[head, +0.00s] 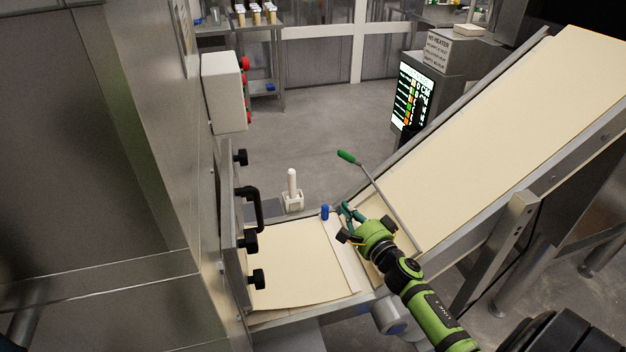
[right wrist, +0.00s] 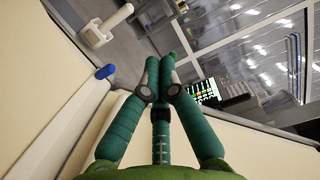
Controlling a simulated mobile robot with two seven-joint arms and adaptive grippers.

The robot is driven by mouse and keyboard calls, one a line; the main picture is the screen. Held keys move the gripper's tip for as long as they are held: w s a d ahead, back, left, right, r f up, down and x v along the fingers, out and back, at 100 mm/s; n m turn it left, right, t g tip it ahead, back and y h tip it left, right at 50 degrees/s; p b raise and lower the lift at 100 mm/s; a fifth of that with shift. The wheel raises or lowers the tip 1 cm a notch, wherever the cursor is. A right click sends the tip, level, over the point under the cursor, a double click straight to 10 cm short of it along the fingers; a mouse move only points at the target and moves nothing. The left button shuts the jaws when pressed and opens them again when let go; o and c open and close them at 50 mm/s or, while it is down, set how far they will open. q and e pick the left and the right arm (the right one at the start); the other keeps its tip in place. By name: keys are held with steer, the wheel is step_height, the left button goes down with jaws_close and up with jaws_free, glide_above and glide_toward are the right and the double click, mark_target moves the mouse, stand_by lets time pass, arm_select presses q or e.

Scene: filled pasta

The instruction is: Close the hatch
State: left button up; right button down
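The hatch (head: 231,262) is a metal panel seen nearly edge-on at the side of the steel machine on the left. It carries a black bar handle (head: 257,208) and several black knobs (head: 257,279). How far it stands open I cannot tell. My right gripper (head: 345,211) is over the lower end of the belts, to the right of the handle and well apart from it. In the right wrist view its green fingers (right wrist: 160,60) come together at the tips, with nothing seen between them. My left gripper is not in view.
A pale flat belt (head: 290,262) lies beside the hatch, and a sloped conveyor (head: 480,140) rises to the right. A blue knob (head: 325,212) sits beside my right gripper. A green-handled rod (head: 347,157) and a white object (head: 292,195) are behind. A control box (head: 223,92) is above.

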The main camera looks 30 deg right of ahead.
steer(key=w+a+b, duration=0.2)
steer(key=w, duration=1.1)
